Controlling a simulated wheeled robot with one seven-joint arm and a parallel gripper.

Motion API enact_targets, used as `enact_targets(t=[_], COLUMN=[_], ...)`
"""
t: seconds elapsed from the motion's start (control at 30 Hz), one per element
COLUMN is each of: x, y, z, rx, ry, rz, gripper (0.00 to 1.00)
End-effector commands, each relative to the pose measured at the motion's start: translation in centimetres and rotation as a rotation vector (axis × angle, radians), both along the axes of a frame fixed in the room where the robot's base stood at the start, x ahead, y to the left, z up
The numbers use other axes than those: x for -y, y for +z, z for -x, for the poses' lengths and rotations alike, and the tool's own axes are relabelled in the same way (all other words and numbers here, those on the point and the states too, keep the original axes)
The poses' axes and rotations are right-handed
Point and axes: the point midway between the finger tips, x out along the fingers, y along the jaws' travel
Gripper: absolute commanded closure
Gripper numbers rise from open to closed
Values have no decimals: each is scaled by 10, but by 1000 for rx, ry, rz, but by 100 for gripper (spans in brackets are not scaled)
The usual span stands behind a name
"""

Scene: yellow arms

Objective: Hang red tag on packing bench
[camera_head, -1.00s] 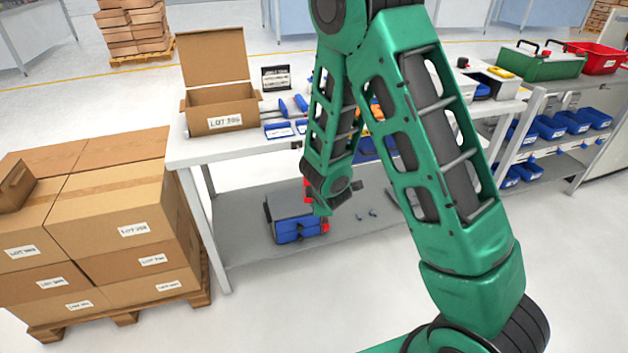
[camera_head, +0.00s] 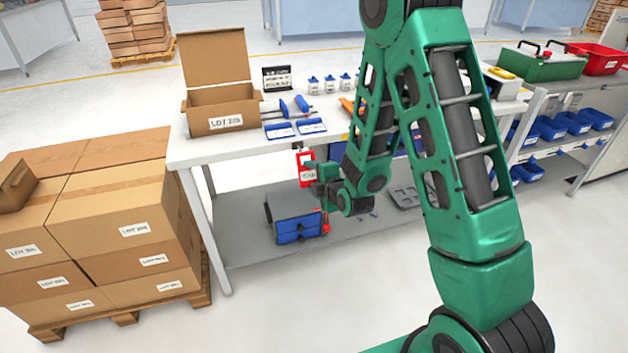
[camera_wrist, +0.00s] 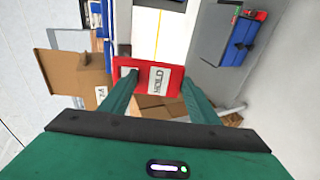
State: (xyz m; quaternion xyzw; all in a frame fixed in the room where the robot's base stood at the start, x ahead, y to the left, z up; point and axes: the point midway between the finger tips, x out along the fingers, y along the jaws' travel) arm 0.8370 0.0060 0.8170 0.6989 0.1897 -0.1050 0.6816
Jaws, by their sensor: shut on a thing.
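My gripper (camera_head: 315,178) is in front of the packing bench, just below the front edge of its top. It is shut on the red tag (camera_head: 305,162), which hangs upright beside the fingers and carries a white label. In the wrist view the red tag (camera_wrist: 143,75) shows between the two green fingers (camera_wrist: 158,92), with its label turned sideways. The packing bench (camera_head: 205,152) has a pale top and a grey lower shelf. In the head view I cannot tell whether the tag touches the bench edge. My arm covers the right middle of the bench.
An open carton (camera_head: 222,110), blue trays (camera_head: 295,129) and blue-handled tools lie on the bench top. A grey and blue toolbox (camera_head: 297,218) stands on the lower shelf. Stacked cartons on a pallet (camera_head: 100,225) stand at left. The floor in front is clear.

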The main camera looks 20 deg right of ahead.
Motion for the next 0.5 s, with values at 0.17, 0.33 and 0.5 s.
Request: enact_targets(t=[0.17,0.33,0.5], x=[0,1,1], y=[-1,-2,-2], z=[-9,-18,-27], rx=[-1,0,0], ry=[-1,-1,-1], rz=[0,0,0], gripper=[67,67,67])
